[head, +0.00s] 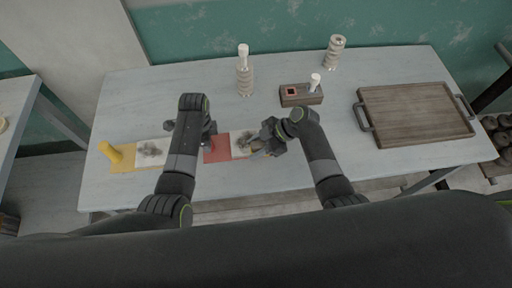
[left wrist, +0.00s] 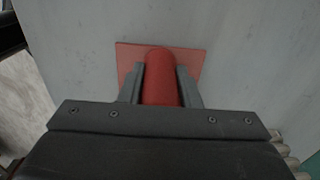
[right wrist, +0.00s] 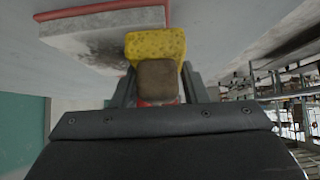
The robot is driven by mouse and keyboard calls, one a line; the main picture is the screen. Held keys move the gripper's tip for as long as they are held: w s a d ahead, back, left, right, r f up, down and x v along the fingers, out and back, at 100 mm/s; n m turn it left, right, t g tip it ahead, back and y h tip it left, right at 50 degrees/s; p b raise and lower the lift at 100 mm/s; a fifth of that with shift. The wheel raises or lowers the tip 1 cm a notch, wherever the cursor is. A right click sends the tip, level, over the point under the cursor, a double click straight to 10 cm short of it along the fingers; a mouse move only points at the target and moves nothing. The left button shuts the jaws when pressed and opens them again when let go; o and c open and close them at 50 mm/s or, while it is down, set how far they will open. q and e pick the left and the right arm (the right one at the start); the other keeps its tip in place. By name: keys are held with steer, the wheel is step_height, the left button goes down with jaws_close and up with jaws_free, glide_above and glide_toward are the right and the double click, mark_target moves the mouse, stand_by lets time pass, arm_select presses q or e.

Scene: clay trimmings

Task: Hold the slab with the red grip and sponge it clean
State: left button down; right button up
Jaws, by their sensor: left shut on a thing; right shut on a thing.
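My left gripper (head: 209,142) is shut on the upright red grip (left wrist: 160,88), which rises from a flat red plate (left wrist: 128,58). A pale slab (head: 240,154) with a dark smudge lies against the red plate (head: 217,152). My right gripper (right wrist: 157,88) is shut on a sponge with a yellow face (right wrist: 156,45) and a brown back. In the right wrist view the sponge is at the edge of the smudged slab (right wrist: 85,38); I cannot tell whether they touch. In the head view my right gripper (head: 264,146) hides most of the sponge.
Another smudged slab (head: 153,151) lies to the left, by a yellow plate with a yellow grip (head: 111,152).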

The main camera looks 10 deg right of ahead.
mark_target(236, 141)
steer(key=shift+w+d+f, duration=0.1)
steer(key=shift+w, duration=4.4)
steer(key=shift+a, duration=1.1)
steer(key=shift+s, duration=5)
steer(key=shift+a, duration=1)
steer(key=shift+w+r, duration=0.2)
steer(key=shift+w, duration=3.65)
steer(key=shift+w+f, duration=0.15)
steer(key=shift+w, duration=1.1)
steer(key=shift+a, duration=0.9)
steer(key=shift+s+a, duration=0.1)
steer(key=shift+s, duration=0.25)
steer(key=shift+s+f, duration=0.15)
steer(key=shift+s, duration=1.75)
steer(key=shift+s+r, duration=0.15)
steer(key=shift+s, duration=1.25)
steer(key=shift+s+r, duration=0.15)
steer(key=shift+s, duration=1.25)
